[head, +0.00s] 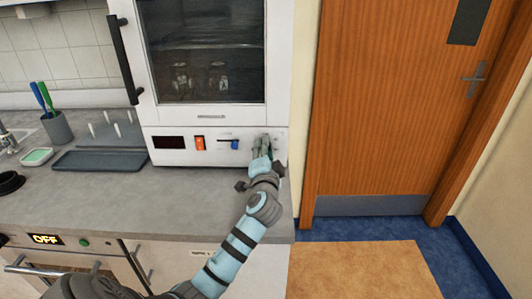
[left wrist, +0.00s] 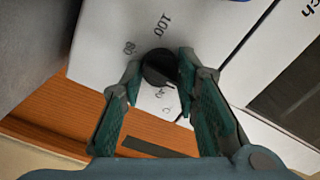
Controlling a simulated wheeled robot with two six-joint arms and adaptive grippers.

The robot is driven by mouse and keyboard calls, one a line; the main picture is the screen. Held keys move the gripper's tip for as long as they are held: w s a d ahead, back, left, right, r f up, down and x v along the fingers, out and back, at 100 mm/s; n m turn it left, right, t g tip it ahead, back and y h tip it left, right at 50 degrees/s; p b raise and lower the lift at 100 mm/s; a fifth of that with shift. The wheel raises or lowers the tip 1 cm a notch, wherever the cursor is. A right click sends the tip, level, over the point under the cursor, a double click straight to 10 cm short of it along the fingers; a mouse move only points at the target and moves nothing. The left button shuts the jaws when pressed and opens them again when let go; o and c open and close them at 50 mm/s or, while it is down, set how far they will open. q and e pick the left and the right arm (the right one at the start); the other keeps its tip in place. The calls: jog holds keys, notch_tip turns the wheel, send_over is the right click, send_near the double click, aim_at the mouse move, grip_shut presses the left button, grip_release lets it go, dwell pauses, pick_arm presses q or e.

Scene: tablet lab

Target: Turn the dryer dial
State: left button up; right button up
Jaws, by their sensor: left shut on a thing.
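The white dryer (head: 212,117) stands on the counter, with its glass door above a front panel. My left gripper (head: 263,148) is at the right end of that panel and hides the dial in the head view. In the left wrist view, the round black dial (left wrist: 158,66) sits between the two green-padded fingers of my left gripper (left wrist: 157,78), which are shut on it. Printed numbers, including 80 and 100, ring the dial. My right gripper is not in view.
The panel also has a dark display (head: 169,142), an orange switch (head: 200,143) and a blue slider (head: 234,144). A wooden door (head: 390,100) is at right.

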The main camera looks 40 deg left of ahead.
pick_arm(q)
jog(key=shift+f, duration=0.1)
dwell(0.3)
jog(key=o, duration=1.2)
jog(key=shift+c, duration=0.2)
jog(key=v, duration=1.2)
jog(key=shift+d, duration=0.1)
